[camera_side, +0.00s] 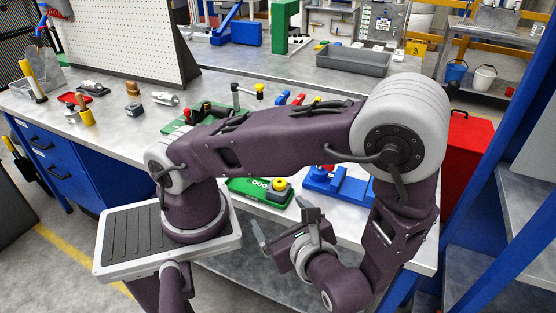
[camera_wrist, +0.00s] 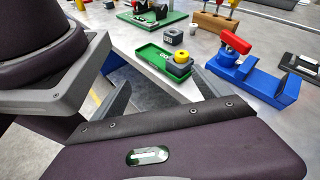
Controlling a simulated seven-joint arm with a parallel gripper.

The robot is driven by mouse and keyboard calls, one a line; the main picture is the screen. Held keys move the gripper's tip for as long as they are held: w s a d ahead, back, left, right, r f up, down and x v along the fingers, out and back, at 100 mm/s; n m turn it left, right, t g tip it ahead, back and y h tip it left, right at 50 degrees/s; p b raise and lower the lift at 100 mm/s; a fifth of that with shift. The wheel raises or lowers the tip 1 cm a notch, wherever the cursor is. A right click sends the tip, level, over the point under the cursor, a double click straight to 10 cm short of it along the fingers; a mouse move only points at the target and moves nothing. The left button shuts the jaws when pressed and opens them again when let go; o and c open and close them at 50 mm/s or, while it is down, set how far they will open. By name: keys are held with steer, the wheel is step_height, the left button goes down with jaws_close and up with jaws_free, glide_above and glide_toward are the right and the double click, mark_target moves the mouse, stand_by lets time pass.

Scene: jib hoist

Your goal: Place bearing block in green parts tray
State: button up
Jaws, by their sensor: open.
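The green parts tray (camera_wrist: 152,56) lies on the bench near its front edge in the wrist view; it also shows in the side view (camera_side: 243,188), partly behind my arm. A dark grey block with a yellow ring on top (camera_wrist: 181,64) sits at the tray's right end. A second small grey block with a round top (camera_wrist: 174,36) stands on the bench just behind the tray. I cannot tell for certain which one is the bearing block. My gripper (camera_side: 288,227) is open and empty, in front of the bench edge and apart from the tray; its fingers show in the wrist view (camera_wrist: 163,92).
A blue fixture (camera_wrist: 262,84) with a red handle stands right of the tray. Behind are a green board (camera_wrist: 150,20) with hardware and a wooden holder (camera_wrist: 213,21) with coloured pieces. A dark flat tray (camera_wrist: 303,65) lies at far right. Bare bench shows between them.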

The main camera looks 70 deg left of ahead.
step_height(320, 180, up, 21)
steer(key=s+d+n+t+h, duration=0.1)
steer(key=n+t+h, duration=0.5)
steer(key=n+h, duration=0.7)
steer(key=shift+s+d+r+n+h, duration=0.25)
steer(key=shift+d+n, duration=0.35)
steer(key=shift+n, duration=0.5)
